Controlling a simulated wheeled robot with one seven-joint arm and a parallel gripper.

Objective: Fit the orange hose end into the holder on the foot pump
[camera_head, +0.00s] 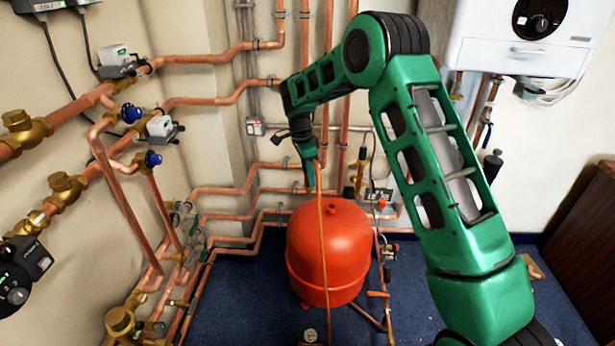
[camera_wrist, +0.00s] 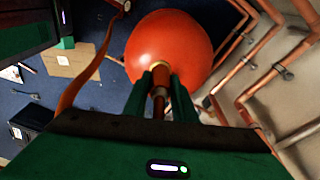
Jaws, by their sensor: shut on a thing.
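My gripper (camera_head: 309,180) is above the red tank in the head view, shut on the orange hose (camera_head: 322,235) near its end. The hose hangs from the fingers and runs down in front of the tank to the bottom edge. In the wrist view my gripper (camera_wrist: 161,78) holds the hose end (camera_wrist: 159,92) between its two green fingers, with a brass-coloured tip. The rest of the hose (camera_wrist: 92,75) curves along the left. A small round dial (camera_head: 310,335) at the bottom edge of the head view may belong to the foot pump; its holder cannot be made out.
The red tank (camera_head: 330,250) stands on the blue floor (camera_head: 235,300) below my gripper; it also fills the upper middle of the wrist view (camera_wrist: 170,40). Copper pipes (camera_head: 240,190) line the walls. A cardboard piece (camera_wrist: 72,62) lies on the floor.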

